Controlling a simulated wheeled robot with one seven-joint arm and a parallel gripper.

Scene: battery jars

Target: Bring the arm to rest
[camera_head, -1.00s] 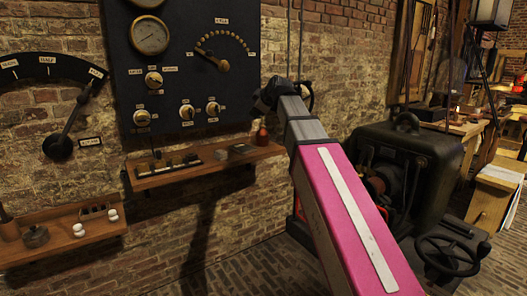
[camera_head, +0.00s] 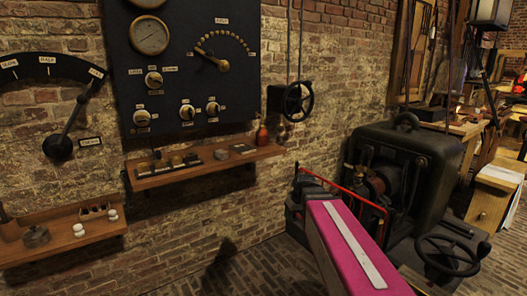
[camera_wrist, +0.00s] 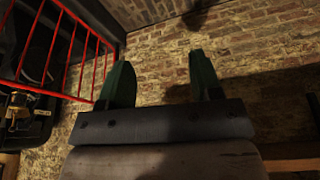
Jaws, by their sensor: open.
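My gripper (camera_wrist: 162,82) shows in the wrist view with its two green fingers spread apart and nothing between them. Behind the fingers is the brick wall (camera_wrist: 155,55). In the head view my pink arm reaches up from the bottom edge, low in front of the dark machine; its far end is hidden, so the gripper does not show there.
A black handwheel (camera_head: 297,102) is beside the panel. The dark machine (camera_head: 420,165) has a red rail (camera_head: 345,190) and a floor-side wheel (camera_head: 447,257).

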